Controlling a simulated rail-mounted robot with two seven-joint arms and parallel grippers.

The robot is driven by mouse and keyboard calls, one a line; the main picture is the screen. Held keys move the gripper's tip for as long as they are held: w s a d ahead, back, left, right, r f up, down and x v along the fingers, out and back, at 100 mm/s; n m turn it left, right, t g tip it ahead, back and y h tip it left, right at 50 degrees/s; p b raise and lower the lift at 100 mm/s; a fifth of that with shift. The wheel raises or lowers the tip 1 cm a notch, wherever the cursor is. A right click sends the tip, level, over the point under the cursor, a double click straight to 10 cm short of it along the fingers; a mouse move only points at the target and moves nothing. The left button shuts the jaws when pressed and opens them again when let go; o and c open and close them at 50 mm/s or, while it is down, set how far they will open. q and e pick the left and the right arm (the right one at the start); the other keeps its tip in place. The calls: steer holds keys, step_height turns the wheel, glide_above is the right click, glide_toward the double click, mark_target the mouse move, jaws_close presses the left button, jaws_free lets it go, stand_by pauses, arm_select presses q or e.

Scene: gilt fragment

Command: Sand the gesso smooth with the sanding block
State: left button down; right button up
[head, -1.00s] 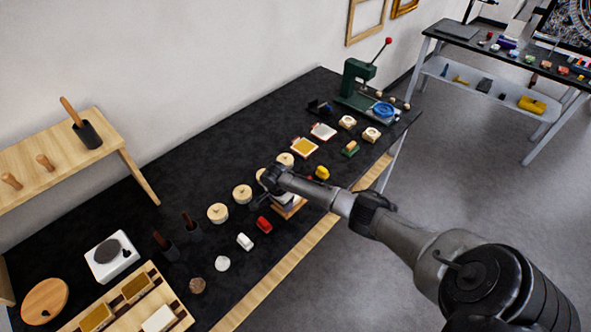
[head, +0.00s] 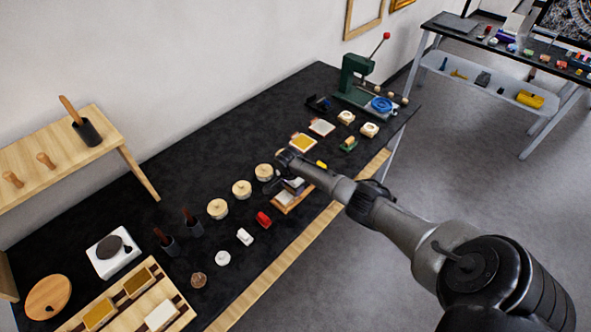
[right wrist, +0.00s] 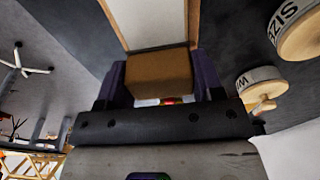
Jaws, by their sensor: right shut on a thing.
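My right gripper (head: 294,184) is over the front middle of the black table, beside a white gesso panel with wooden edges (head: 286,200). In the right wrist view the gripper's two dark fingers are shut on a brown sanding block (right wrist: 158,74). The white panel (right wrist: 148,20) lies just beyond the block. I cannot tell whether the block touches it. My arm and gripper cover part of the panel in the head view. My left gripper is not in view.
Lidded round pots (head: 242,190) stand left of the gripper. A red item (head: 263,219) and a white item (head: 244,237) lie in front. A green press (head: 357,80) stands at the far end. The table's back middle is clear.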

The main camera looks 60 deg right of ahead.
steer(key=shift+s+d, duration=0.2)
steer(key=shift+d, duration=0.65)
step_height(320, 180, up, 4)
steer(key=p, duration=0.2)
steer(key=shift+d+f+p, duration=0.15)
steer(key=shift+f+p, duration=0.1)
steer(key=shift+p, duration=0.15)
step_height(320, 180, up, 3)
steer(key=p, duration=0.3)
steer(key=shift+r+p, duration=0.15)
steer(key=shift+p, duration=0.2)
steer(key=shift+r+p, duration=0.6)
steer(key=shift+p, duration=0.15)
